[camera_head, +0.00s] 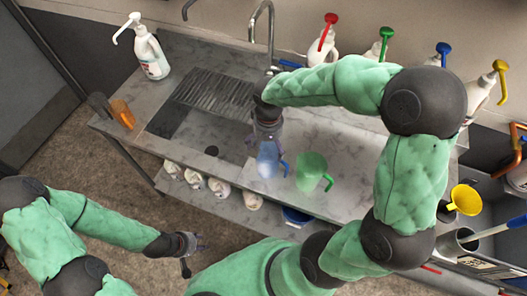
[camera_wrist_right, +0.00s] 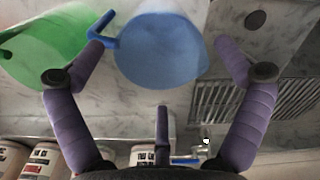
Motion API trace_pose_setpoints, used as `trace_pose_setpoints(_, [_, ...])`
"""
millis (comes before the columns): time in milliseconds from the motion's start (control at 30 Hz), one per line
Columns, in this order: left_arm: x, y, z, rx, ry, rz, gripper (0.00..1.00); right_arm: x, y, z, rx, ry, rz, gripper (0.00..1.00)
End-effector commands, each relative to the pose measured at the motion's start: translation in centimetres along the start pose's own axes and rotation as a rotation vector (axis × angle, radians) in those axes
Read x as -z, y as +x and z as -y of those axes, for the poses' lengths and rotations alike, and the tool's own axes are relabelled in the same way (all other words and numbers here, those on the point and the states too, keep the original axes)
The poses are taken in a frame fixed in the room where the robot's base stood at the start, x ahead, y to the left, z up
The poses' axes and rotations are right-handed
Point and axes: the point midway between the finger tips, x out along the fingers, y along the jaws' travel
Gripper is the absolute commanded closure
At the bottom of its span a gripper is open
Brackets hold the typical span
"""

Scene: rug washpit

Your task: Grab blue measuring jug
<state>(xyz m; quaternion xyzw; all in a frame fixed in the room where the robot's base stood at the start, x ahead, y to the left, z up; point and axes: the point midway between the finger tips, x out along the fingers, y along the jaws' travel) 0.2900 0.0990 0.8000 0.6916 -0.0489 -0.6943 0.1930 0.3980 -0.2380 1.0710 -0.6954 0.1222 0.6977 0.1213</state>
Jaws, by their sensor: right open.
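The blue measuring jug (camera_head: 267,161) stands on the grey stone counter beside the sink basin. In the right wrist view the jug (camera_wrist_right: 160,48) lies between the spread fingers of my right gripper (camera_wrist_right: 162,62), its handle toward the left finger. My right gripper (camera_head: 267,135) is open at the jug's far side in the head view, hiding part of it. I cannot tell whether a finger touches it. A green jug (camera_head: 311,172) stands just right of the blue one and also shows in the wrist view (camera_wrist_right: 42,48). My left gripper (camera_head: 196,243) is empty, low over the floor.
The sink basin (camera_head: 188,135) and ribbed drainer (camera_head: 212,92) lie left of the jugs, near a tap (camera_head: 270,25). Several bottles stand below the counter.

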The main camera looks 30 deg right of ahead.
Motion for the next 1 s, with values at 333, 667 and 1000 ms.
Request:
trace_pose_setpoints(333, [-0.1, 0.8, 0.3, 0.000, 0.000, 0.002, 0.60, -0.1, 4.9, 0.0, -0.001, 0.001, 0.005, 0.00])
trace_pose_setpoints(667, [0.0, 1.2, 0.4, 0.000, 0.000, 0.002, 0.60, -0.1, 7.2, 0.0, 0.000, 0.000, 0.001, 0.00])
trace_pose_setpoints(1000, [0.0, 1.1, 0.4, 0.000, 0.000, 0.001, 0.60, -0.1, 7.2, 0.0, 0.000, 0.000, 0.001, 0.31])
